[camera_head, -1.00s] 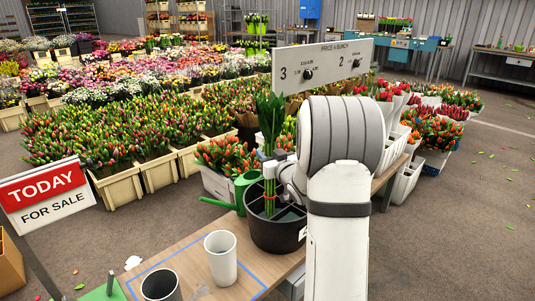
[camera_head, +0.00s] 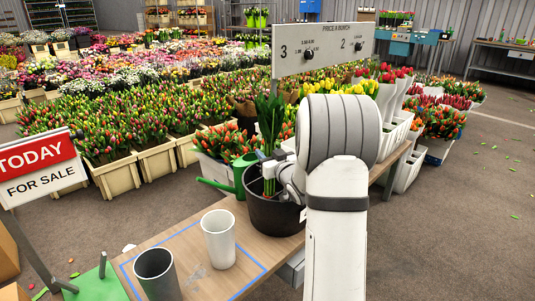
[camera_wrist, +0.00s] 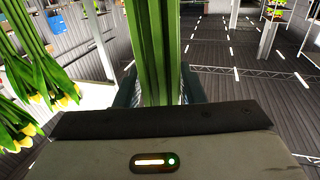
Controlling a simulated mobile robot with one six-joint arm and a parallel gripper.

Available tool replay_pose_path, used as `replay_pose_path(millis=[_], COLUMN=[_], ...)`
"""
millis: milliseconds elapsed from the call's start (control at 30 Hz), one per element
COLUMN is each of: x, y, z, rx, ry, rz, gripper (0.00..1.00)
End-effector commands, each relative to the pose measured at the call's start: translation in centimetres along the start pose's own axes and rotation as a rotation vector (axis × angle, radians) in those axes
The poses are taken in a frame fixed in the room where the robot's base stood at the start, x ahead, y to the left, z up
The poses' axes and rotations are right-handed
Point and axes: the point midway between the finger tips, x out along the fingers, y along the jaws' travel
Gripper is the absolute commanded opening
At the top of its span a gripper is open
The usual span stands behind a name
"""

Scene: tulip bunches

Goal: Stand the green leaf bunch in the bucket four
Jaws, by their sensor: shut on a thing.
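The green leaf bunch (camera_head: 269,118) is upright, its leafy top above the black bucket (camera_head: 277,215) and its lower stems inside the rim. The bucket stands on the wooden table; a white label at its right side is mostly hidden by my arm. My gripper (camera_head: 268,170) is shut on the bunch at about the height of the rim. In the wrist view the green stems (camera_wrist: 158,45) rise between the fingers of my gripper (camera_wrist: 158,92). The stem ends are hidden inside the bucket.
A green watering can (camera_head: 226,178) stands just left of the bucket. A white cup (camera_head: 219,240) and a grey cup (camera_head: 157,275) stand nearer on the table (camera_head: 185,245). A price board (camera_head: 320,48) rises behind. Tulip crates fill the back left.

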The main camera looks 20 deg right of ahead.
Motion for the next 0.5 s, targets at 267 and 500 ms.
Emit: replay_pose_path(millis=[267,500], x=[0.01,0.00], y=[0.00,0.00], z=[-0.11,-0.08], rx=[0.000,0.000], ry=[0.001,0.001], rz=[0.000,0.000], gripper=[0.43,0.61])
